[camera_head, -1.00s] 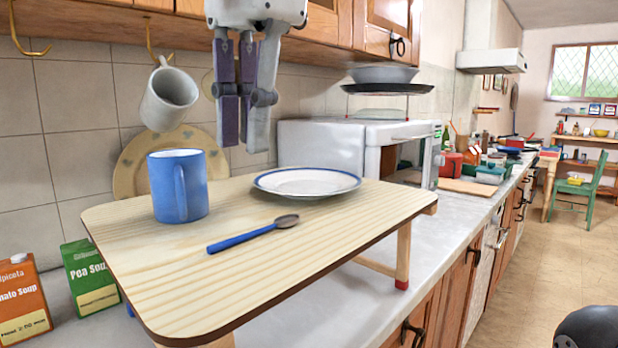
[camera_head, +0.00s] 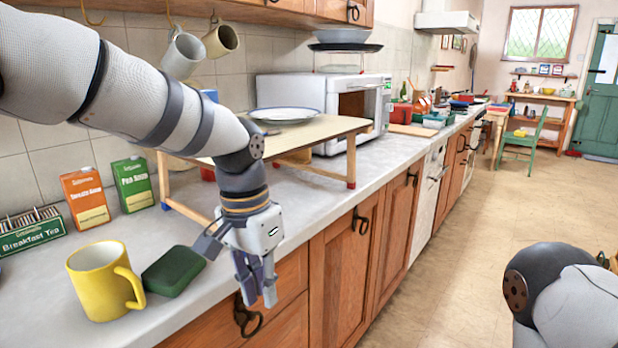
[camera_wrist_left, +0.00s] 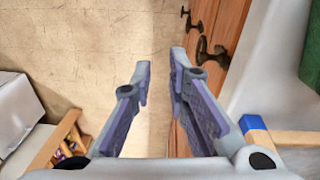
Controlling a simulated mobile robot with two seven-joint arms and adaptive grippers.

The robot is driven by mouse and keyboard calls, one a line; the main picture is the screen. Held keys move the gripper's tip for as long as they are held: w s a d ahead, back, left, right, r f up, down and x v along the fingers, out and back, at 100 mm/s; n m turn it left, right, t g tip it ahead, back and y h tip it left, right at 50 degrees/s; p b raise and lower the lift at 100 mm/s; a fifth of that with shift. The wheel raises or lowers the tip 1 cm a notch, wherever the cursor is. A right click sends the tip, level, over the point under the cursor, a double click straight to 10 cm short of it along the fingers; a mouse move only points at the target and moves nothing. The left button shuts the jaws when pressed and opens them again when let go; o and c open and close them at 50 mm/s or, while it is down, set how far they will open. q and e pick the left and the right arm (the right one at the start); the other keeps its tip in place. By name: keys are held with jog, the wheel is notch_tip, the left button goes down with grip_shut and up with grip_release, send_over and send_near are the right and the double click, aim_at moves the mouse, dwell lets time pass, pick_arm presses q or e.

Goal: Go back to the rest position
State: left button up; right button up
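My left gripper (camera_head: 256,288) hangs beyond the front edge of the counter, pointing down in front of the wooden cupboard doors. In the left wrist view its two fingers (camera_wrist_left: 160,66) stand apart with nothing between them, over the floor. My left arm crosses the head view from the upper left and covers part of the small wooden table (camera_head: 325,130). A white plate with a blue rim (camera_head: 285,114) lies on that table. A bit of the blue mug (camera_head: 211,95) shows behind the arm; the spoon is hidden. My right arm shows at lower right, its gripper out of frame.
A yellow mug (camera_head: 92,285) and a green block (camera_head: 173,270) stand on the counter left of the gripper. Soup cartons (camera_head: 86,198) and a tea box (camera_head: 31,231) are behind. Two mugs hang from hooks above. The floor (camera_head: 470,250) to the right is clear.

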pick_arm(q)
jog(key=s+a+f+n, duration=0.1)
jog(key=s+f, duration=0.3)
jog(key=f, duration=0.4)
jog(key=s+a+f+n+g+h, duration=0.1)
jog(key=s+a+f, duration=0.1)
jog(key=s+f, duration=0.4)
jog(key=s+a+f+n, duration=0.1)
jog(key=s+f, duration=0.2)
jog(key=f, duration=0.6)
jog(key=s+a+f+n, duration=0.1)
jog(key=s+a+f, duration=0.1)
jog(key=s, duration=0.6)
jog(key=s+a+f+n+y, duration=0.1)
jog(key=s+a+f, duration=0.1)
jog(key=s+a, duration=0.3)
jog(key=s+a+f+n, duration=0.2)
jog(key=s+a, duration=0.2)
jog(key=s, duration=0.7)
jog(key=shift+a+f+g+y, duration=0.2)
jog(key=shift+g+y, duration=0.1)
jog(key=shift+y, duration=0.1)
